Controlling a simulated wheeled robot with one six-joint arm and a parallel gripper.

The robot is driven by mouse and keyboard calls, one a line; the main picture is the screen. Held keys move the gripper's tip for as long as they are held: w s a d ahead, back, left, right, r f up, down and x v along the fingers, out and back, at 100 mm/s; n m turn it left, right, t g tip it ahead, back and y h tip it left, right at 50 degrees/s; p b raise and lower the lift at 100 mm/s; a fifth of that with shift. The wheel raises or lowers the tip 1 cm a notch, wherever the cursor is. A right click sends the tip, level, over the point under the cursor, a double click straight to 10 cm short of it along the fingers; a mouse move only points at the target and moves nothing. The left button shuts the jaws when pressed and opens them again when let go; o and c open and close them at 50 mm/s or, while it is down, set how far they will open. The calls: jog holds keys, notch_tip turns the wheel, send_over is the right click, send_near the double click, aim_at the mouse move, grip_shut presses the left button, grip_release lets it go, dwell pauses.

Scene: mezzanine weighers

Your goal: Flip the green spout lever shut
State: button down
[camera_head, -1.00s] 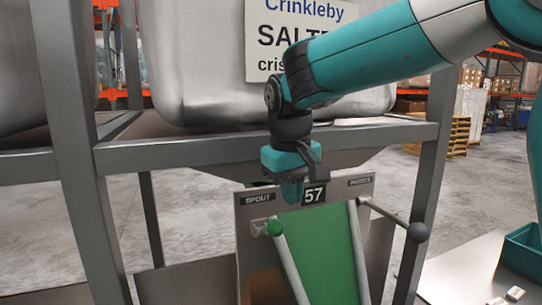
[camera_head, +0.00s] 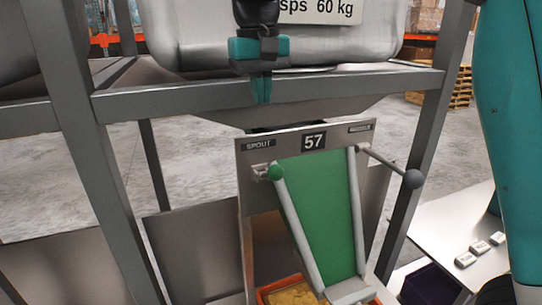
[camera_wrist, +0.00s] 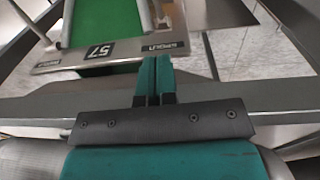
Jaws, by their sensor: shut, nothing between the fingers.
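My gripper (camera_head: 262,100) points down in front of the frame's crossbar, above and slightly left of the knob in the head view. Its teal fingers are together and empty, apart from the lever. In the wrist view the fingers (camera_wrist: 155,62) lie near the plate's SPOUT end; I cannot make out the green knob there.
A second lever with a grey ball (camera_head: 413,179) juts out right of the green chute (camera_head: 318,205). An orange crate (camera_head: 272,290) with yellow contents stands below. Grey posts and a crossbar (camera_head: 180,97) frame the hopper. A pale table (camera_head: 440,235) is at right.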

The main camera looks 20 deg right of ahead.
jog(key=b, duration=0.1)
send_over(270, 174)
jog(key=w, duration=0.4)
notch_tip(270, 174, down, 8)
jog(key=shift+s+d+f+p, duration=0.25)
jog(key=shift+s+f, duration=0.2)
jog(key=shift+f, duration=0.3)
jog(key=shift+s+d+f+p, duration=0.25)
jog(key=shift+s+f, duration=0.2)
jog(key=shift+f, duration=0.3)
